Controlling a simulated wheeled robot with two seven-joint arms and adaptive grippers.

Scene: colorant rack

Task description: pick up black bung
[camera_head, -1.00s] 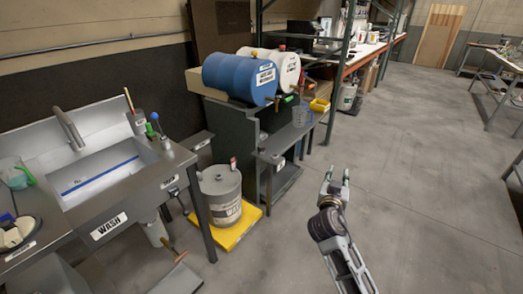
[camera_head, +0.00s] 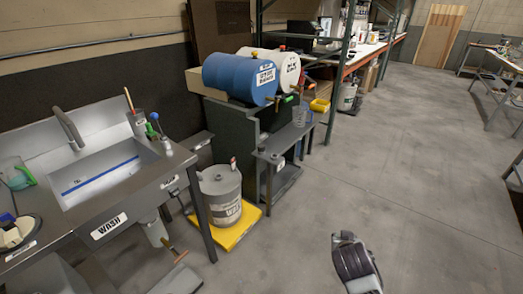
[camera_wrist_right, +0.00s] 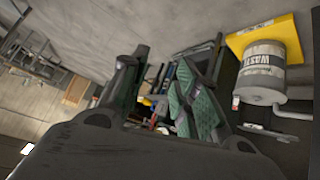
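A small dark piece (camera_head: 262,149) stands on the left end of the low grey bench below the drums in the head view. It is too small to tell for certain whether it is the black bung. My right gripper (camera_wrist_right: 160,95) is open in the right wrist view, with green-padded fingers apart and nothing seen between them. In the head view only my right wrist shows at the bottom, over the floor to the right of the bench, and its fingers are hidden. My left gripper is not in view.
A blue drum (camera_head: 240,77) and a white drum (camera_head: 282,68) lie above the low bench (camera_head: 283,146). A grey waste can (camera_head: 221,195) stands on a yellow tray (camera_head: 240,228). A sink counter (camera_head: 120,215) is at left.

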